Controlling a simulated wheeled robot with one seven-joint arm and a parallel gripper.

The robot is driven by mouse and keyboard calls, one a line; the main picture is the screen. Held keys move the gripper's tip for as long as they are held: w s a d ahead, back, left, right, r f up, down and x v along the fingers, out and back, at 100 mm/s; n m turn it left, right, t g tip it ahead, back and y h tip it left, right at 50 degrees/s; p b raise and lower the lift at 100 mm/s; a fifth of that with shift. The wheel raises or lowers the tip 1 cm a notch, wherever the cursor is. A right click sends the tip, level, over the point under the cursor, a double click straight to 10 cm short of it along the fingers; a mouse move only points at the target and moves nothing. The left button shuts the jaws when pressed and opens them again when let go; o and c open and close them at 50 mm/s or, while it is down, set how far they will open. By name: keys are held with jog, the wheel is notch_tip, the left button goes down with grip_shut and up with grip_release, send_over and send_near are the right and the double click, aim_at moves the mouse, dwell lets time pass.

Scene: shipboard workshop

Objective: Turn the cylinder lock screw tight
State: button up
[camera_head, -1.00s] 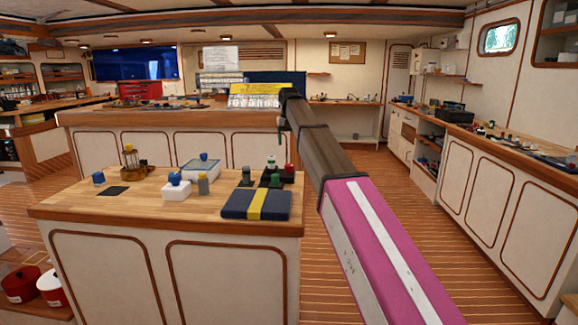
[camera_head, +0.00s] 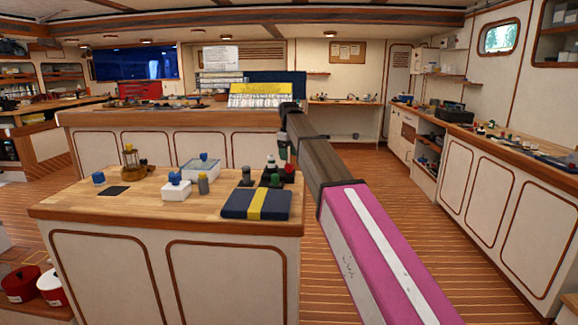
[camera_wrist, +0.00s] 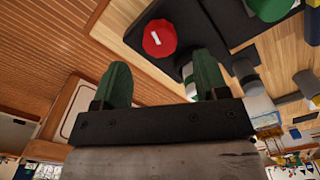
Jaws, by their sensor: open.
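A red faceted knob (camera_wrist: 160,38) with a white mark sits on a dark base in the wrist view; it looks like the lock screw, though I cannot be sure. In the head view the small dark red thing (camera_head: 289,174) at the right end of the near bench appears to be the same knob. My gripper (camera_wrist: 162,75) has two green fingers, spread apart with nothing between them. The knob lies beyond the fingertips, apart from them. In the head view my gripper (camera_head: 283,152) hangs above that end of the bench, partly hidden by my arm.

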aim_at(289, 164)
jog(key=shift+f, duration=2.55)
jog(key=c, duration=0.9)
